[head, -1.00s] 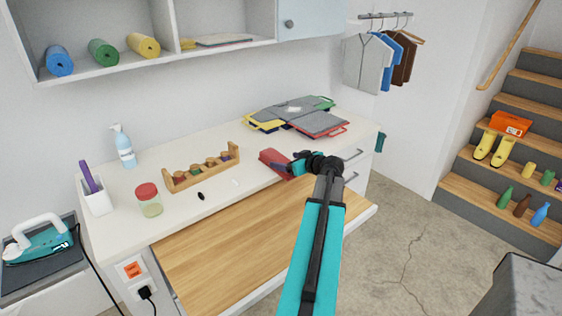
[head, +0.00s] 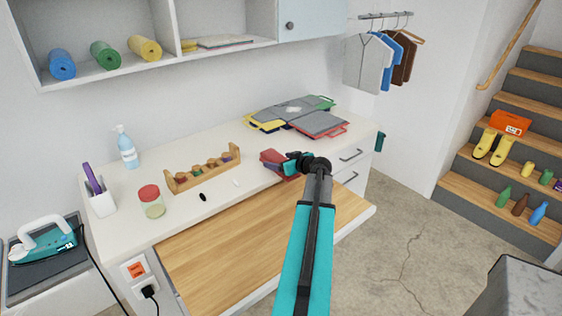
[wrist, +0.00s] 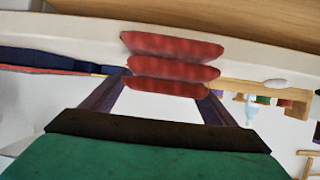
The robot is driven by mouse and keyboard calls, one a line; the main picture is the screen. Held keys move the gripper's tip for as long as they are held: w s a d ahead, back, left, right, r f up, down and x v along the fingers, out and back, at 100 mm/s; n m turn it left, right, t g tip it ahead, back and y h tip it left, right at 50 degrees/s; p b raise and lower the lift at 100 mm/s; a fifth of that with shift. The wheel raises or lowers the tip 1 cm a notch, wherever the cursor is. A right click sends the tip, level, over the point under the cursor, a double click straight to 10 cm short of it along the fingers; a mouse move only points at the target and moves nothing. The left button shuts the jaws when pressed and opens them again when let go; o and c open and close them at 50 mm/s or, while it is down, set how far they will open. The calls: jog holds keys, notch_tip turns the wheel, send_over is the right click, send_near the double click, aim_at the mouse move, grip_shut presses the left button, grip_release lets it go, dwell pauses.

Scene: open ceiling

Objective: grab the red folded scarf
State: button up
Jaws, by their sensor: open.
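The red folded scarf (head: 272,157) lies on the white counter near its front edge, partly hidden behind my gripper in the head view. In the wrist view the scarf (wrist: 172,68) shows as several stacked red folds, in front of and between the two dark fingers. My gripper (head: 283,167) is open at the scarf, and its fingers (wrist: 165,88) stand on either side of the lowest visible fold. I cannot tell whether they touch it.
A wooden rack with spools (head: 205,170) stands left of the scarf, and a red-lidded jar (head: 151,201) further left. Grey folders (head: 305,115) lie behind it to the right. A pulled-out wooden board (head: 240,245) is clear below the counter edge.

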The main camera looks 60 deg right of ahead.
jog(key=shift+w+f, duration=0.1)
jog(key=shift+w, duration=0.1)
dwell(0.4)
jog(key=c, duration=1.2)
